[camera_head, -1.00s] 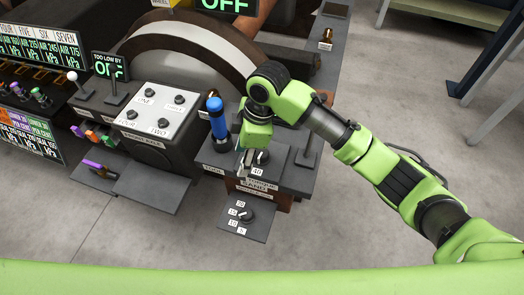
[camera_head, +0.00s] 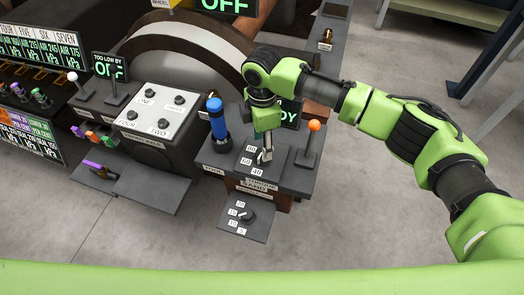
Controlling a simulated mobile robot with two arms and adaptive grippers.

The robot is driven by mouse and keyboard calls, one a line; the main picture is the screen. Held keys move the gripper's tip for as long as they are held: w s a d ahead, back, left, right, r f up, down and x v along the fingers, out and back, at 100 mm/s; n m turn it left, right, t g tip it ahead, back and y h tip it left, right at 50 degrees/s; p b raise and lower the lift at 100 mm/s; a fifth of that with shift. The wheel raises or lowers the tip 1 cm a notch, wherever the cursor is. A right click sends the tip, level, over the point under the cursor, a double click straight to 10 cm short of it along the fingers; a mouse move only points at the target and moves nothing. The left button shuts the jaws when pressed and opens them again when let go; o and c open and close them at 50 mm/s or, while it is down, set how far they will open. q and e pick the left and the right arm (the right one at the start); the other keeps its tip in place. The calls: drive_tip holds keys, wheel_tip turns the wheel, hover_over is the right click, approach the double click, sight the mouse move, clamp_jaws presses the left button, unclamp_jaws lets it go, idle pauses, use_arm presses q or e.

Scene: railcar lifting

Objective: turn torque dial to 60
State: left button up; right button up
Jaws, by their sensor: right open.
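The torque dial panel (camera_head: 288,180) is the dark box at centre, with white number labels reading about 80, 60 and 40 on its left side. The dial's knob sits right of these labels and is mostly covered by my right gripper (camera_head: 265,155), so its pointer cannot be read. My right gripper hangs down from above, open, with its fingertips at the knob; I cannot tell whether they touch it. My left gripper is not in view.
A blue-handled lever (camera_head: 216,118) stands close left of the gripper and an orange-knobbed lever (camera_head: 313,135) close right. A lower small dial (camera_head: 247,216) sits in front. A box with several knobs (camera_head: 155,115) is further left.

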sight(257, 158)
wheel_tip(257, 158, down, 5)
drive_tip(key=shift+r, duration=0.1)
idle(0.3)
drive_tip(key=c, duration=1.1)
